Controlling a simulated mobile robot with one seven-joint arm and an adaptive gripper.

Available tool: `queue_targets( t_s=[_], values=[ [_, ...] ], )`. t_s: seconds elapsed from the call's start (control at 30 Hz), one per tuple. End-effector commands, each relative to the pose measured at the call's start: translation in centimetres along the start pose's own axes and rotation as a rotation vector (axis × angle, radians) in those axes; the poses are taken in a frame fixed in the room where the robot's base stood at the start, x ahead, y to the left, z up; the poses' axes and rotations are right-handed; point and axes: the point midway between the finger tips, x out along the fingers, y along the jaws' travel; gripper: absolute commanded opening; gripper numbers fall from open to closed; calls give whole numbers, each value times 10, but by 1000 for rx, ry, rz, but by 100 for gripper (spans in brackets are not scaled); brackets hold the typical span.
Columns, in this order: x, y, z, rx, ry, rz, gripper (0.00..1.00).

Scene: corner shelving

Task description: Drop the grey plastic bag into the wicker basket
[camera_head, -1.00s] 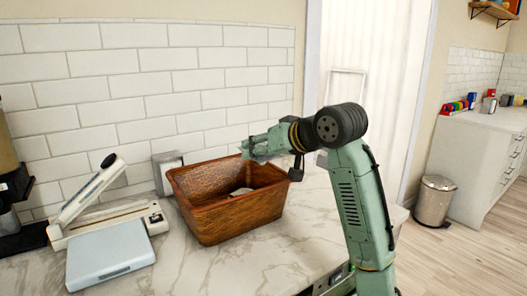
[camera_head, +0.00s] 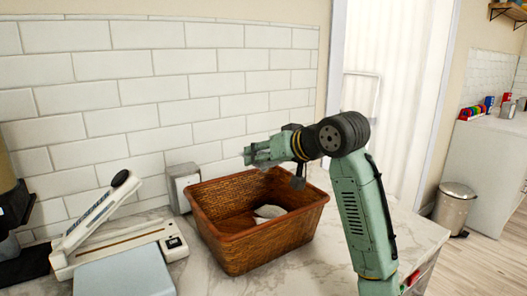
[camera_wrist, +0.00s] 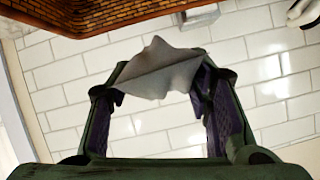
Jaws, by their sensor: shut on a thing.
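The brown wicker basket (camera_head: 258,242) stands on the marble counter, open at the top; its woven side also shows along the top of the wrist view (camera_wrist: 75,18). My gripper (camera_head: 250,156) is above the basket's back rim in the head view. In the wrist view my gripper (camera_wrist: 158,95) is shut on the crumpled grey plastic bag (camera_wrist: 155,72), which sits between its fingertips. The bag cannot be made out at the fingertips in the head view. A pale thing (camera_head: 268,211) lies inside the basket; I cannot tell what it is.
A white lever device (camera_head: 120,245) and a pale blue-grey flat box (camera_head: 125,277) stand left of the basket. A small white-and-grey box (camera_head: 183,186) is behind it by the tiled wall (camera_head: 170,100). Counter is bare at the right. A metal bin (camera_head: 454,207) stands on the floor.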

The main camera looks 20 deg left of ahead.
Motion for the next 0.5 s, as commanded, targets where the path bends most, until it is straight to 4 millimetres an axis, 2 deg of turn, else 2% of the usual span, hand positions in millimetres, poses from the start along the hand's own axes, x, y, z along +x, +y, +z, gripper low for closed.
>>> queue_targets(
  t_s=[0.3, 0.5],
  values=[
    [17, 10, 33, 1, -2, 0, 27],
    [20, 11, 39, -1, -1, 0, 27]
  ],
)
